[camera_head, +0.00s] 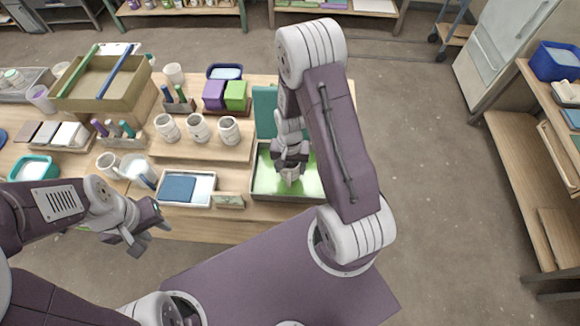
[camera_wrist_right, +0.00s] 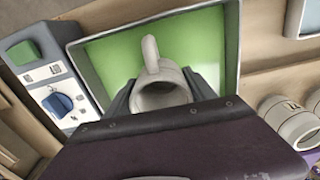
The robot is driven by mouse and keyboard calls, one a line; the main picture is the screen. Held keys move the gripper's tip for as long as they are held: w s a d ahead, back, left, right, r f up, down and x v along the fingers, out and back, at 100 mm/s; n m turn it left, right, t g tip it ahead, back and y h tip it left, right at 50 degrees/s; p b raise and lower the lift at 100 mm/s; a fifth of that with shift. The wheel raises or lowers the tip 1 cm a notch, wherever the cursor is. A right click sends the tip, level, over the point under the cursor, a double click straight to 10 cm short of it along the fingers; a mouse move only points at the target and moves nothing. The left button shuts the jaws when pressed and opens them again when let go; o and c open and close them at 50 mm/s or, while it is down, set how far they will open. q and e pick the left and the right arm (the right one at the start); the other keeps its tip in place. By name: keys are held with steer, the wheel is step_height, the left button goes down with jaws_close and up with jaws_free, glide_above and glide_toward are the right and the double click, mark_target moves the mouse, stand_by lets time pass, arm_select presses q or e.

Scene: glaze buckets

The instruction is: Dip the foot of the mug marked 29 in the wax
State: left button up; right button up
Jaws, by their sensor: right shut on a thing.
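My right gripper (camera_head: 290,160) is shut on a pale mug (camera_head: 290,176) over a shallow tray with a green surface (camera_head: 308,180). In the right wrist view the mug (camera_wrist_right: 163,94) sits between the two fingers, its handle (camera_wrist_right: 151,56) toward the tray's far side. Its number is not visible, so I cannot tell whether it is marked 29. Its foot is hidden, and I cannot tell whether it touches the green surface (camera_wrist_right: 195,45). A teal lid (camera_head: 265,110) stands up behind the tray. My left gripper (camera_head: 148,238) is open and empty, left of the table front.
Several pale mugs, including one (camera_head: 229,131), stand on a wooden riser left of the tray. A control box (camera_wrist_right: 42,82) with a green button and blue knob adjoins the tray. A blue pad (camera_head: 178,189) lies in a white tray. Purple and green blocks (camera_head: 235,95) stand behind.

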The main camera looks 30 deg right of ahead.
step_height(320, 180, up, 8)
steer(key=p, duration=0.6)
steer(key=shift+f+p, duration=0.25)
steer(key=shift+p, duration=0.1)
